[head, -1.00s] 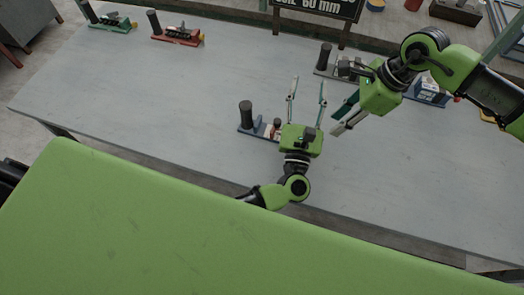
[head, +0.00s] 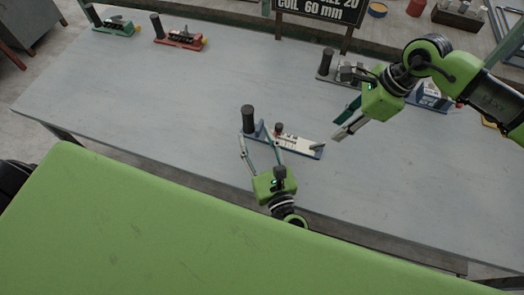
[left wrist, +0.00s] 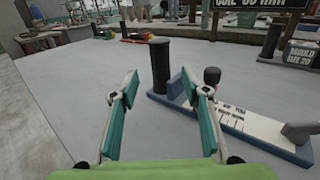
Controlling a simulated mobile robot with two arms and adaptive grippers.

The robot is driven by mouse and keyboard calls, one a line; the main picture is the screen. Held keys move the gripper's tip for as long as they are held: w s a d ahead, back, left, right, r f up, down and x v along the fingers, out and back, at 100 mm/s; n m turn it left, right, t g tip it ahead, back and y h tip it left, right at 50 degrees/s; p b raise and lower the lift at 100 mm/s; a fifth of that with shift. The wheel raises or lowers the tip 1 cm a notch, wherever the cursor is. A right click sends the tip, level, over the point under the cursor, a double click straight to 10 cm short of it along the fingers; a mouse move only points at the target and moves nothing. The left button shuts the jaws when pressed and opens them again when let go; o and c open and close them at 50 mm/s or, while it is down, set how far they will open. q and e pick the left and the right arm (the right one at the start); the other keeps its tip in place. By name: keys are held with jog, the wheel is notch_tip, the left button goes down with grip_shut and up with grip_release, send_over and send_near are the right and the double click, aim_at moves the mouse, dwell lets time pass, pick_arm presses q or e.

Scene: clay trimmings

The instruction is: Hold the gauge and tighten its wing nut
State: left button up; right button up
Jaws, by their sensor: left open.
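A gauge with a blue base (head: 316,153), a white scale face and an upright dark handle (head: 248,120) lies on the grey table. A small dark knob (head: 279,128), perhaps the wing nut, stands beside the handle. My left gripper (head: 259,142) is open and empty at the near side of the handle. In the left wrist view the handle (left wrist: 160,72) shows between and beyond the fingers (left wrist: 160,92); the knob (left wrist: 211,76) is right of them, and the right finger covers part of the base. My right gripper (head: 336,130) looks open and empty, right of the gauge.
A green gauge (head: 115,27) and a red gauge (head: 182,41) lie at the far left. A grey one (head: 328,75) and a blue one (head: 432,101) lie near my right arm. A sign (head: 320,10) stands behind. The table's left middle is clear.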

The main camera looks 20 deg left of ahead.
aim_at(320, 144)
pick_arm(q)
jog(key=x, duration=0.8)
jog(key=shift+w+a, duration=0.1)
grip_shut()
pick_arm(e)
jog(key=shift+c, duration=0.7)
jog(key=a+r+n+h, duration=0.3)
jog(key=a+n+h, duration=0.1)
jog(key=n, duration=0.1)
jog(key=shift+n+t, duration=0.3)
jog(key=f, duration=1.2)
jog(key=shift+s+d, duration=0.2)
